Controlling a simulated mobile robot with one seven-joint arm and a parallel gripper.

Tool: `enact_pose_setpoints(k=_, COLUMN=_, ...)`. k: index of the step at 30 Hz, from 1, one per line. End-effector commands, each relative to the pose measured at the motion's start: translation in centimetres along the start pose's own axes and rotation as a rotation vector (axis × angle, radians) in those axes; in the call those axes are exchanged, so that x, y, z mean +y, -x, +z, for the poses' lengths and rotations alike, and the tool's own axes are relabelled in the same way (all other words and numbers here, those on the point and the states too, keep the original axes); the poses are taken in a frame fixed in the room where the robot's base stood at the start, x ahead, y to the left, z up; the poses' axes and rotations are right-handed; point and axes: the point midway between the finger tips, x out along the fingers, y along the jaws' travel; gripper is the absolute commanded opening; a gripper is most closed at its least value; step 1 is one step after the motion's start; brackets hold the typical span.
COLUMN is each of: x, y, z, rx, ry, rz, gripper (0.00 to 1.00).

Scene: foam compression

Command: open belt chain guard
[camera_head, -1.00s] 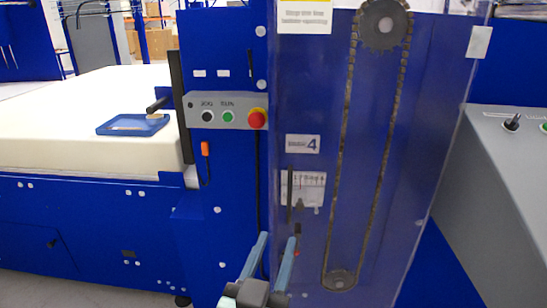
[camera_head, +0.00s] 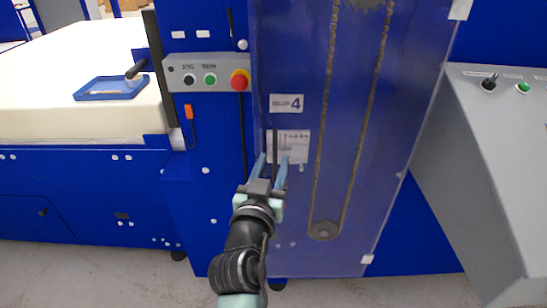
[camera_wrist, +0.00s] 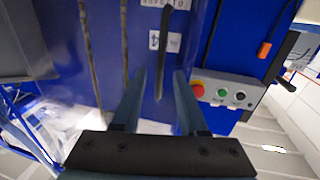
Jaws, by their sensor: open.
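The belt chain guard (camera_head: 385,110) is a clear panel over a long chain loop on the blue machine; it looks closed. A dark vertical handle bar (camera_head: 275,145) is near its left edge. My gripper (camera_head: 273,160) is open in front of the guard, its two fingers on either side of the bar's lower part in the picture. In the wrist view, the dark bar (camera_wrist: 165,45) runs down between my open fingertips (camera_wrist: 160,78). I cannot tell whether either finger touches it.
Left of the guard is a control box (camera_head: 205,75) with a red stop button (camera_head: 240,79). A foam block (camera_head: 60,75) bears a blue tray (camera_head: 110,88). A grey console (camera_head: 490,150) stands at the right. Bare floor (camera_head: 100,270) shows in front.

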Motion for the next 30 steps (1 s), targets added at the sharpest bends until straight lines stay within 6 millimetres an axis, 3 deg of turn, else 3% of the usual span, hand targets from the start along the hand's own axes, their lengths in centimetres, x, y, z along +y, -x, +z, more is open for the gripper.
enact_pose_setpoints(k=6, x=0.08, y=-1.36, z=-0.02, rx=0.0, ry=0.0, rz=0.001, gripper=0.42)
enact_pose_setpoints(k=14, x=0.07, y=-1.46, z=0.0, rx=0.0, ry=-0.001, rz=0.001, gripper=0.42)
enact_pose_setpoints(k=15, x=0.06, y=-1.45, z=0.0, rx=0.0, ry=-0.001, rz=0.001, gripper=0.4)
enact_pose_setpoints(k=22, x=0.05, y=-1.43, z=-0.01, rx=0.0, ry=0.0, rz=0.0, gripper=0.0)
enact_pose_setpoints(k=30, x=0.04, y=-1.43, z=-0.01, rx=0.0, ry=0.0, rz=0.0, gripper=0.0)
